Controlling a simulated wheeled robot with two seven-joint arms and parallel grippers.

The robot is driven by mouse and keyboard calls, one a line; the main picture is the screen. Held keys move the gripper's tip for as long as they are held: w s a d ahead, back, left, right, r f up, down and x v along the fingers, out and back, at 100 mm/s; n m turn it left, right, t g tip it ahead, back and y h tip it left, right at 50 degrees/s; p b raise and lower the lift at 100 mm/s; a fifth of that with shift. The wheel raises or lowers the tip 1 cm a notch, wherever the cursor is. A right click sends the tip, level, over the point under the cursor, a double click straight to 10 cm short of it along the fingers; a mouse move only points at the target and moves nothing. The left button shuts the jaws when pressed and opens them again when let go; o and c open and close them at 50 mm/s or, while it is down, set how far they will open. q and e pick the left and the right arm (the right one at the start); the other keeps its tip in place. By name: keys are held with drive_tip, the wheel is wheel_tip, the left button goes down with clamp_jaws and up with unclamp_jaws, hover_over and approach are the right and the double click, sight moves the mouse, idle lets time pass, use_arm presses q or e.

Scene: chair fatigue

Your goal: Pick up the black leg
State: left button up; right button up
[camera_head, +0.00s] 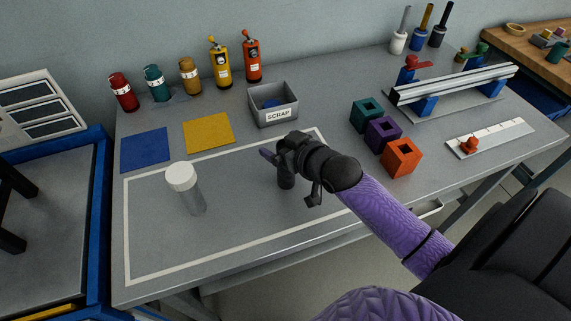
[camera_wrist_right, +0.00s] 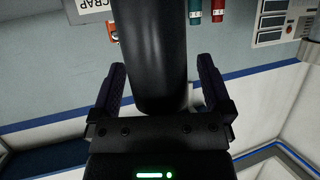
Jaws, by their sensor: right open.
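The black leg (camera_head: 286,179) is a dark cylinder, mostly hidden by my right gripper in the head view. It appears to stand upright on the grey table inside the white outline. In the right wrist view the leg (camera_wrist_right: 153,55) is large and lies between the two purple fingers. My right gripper (camera_head: 271,157) is open around the leg. In the right wrist view a finger of the gripper (camera_wrist_right: 163,88) stands on each side of it, and I cannot tell whether either touches it. My left gripper is not in view.
A white-capped clear cylinder (camera_head: 187,190) stands left of the gripper. A grey SCRAP bin (camera_head: 272,115) is behind it. Teal, purple and orange blocks (camera_head: 402,158) stand to the right. A blue mat (camera_head: 145,149) and yellow mat (camera_head: 209,132) lie at the back left. The front left table is clear.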

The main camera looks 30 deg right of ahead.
drive_tip(key=shift+w+f, duration=0.1)
drive_tip(key=shift+w, duration=0.15)
clamp_jaws()
idle(0.3)
